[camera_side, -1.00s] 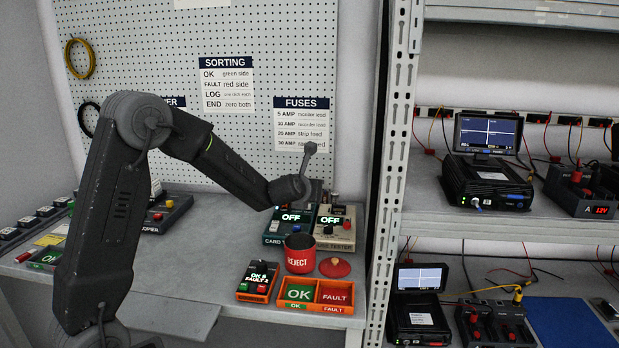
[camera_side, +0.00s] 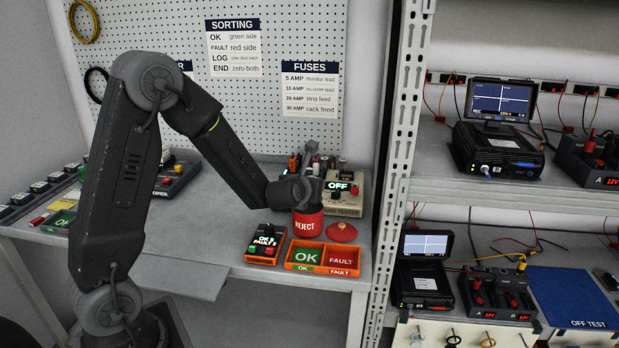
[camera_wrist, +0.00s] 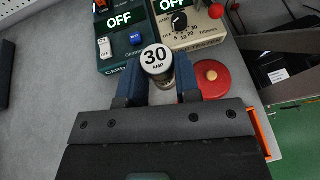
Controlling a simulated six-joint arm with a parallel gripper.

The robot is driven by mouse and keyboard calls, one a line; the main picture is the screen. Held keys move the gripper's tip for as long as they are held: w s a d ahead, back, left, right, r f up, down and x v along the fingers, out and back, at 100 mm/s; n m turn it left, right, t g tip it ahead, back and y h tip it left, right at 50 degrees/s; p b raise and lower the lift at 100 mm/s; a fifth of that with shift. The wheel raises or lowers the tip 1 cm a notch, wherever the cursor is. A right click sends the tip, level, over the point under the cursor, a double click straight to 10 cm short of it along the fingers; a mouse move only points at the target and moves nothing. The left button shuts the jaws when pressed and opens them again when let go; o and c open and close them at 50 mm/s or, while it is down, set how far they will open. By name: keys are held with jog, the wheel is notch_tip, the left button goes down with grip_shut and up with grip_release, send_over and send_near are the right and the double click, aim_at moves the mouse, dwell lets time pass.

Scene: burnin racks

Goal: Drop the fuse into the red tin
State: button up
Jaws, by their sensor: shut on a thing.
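The fuse (camera_wrist: 156,60), with a round white end marked 30 AMP, is between the two dark blue fingers of my gripper (camera_wrist: 158,82) in the wrist view. My gripper is shut on it. In the side view my gripper (camera_side: 308,192) is right at the top of the red tin (camera_side: 307,225), which is labelled REJECT. The gripper covers the tin's mouth there, and the fuse cannot be made out. I cannot tell whether the fuse's lower end is inside the tin. In the wrist view the tin is hidden.
A red lid (camera_side: 341,232) lies right of the tin, also in the wrist view (camera_wrist: 212,79). An orange OK/FAULT tray (camera_side: 322,270) and a counter box (camera_side: 265,243) stand in front. A fuse tester (camera_side: 344,196) and a card tester (camera_wrist: 119,42) stand behind. A shelf post (camera_side: 405,140) rises at right.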

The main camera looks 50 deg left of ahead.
jog(key=shift+f, duration=0.1)
jog(key=o, duration=1)
jog(key=shift+v, duration=3.75)
jog(key=shift+d, duration=0.1)
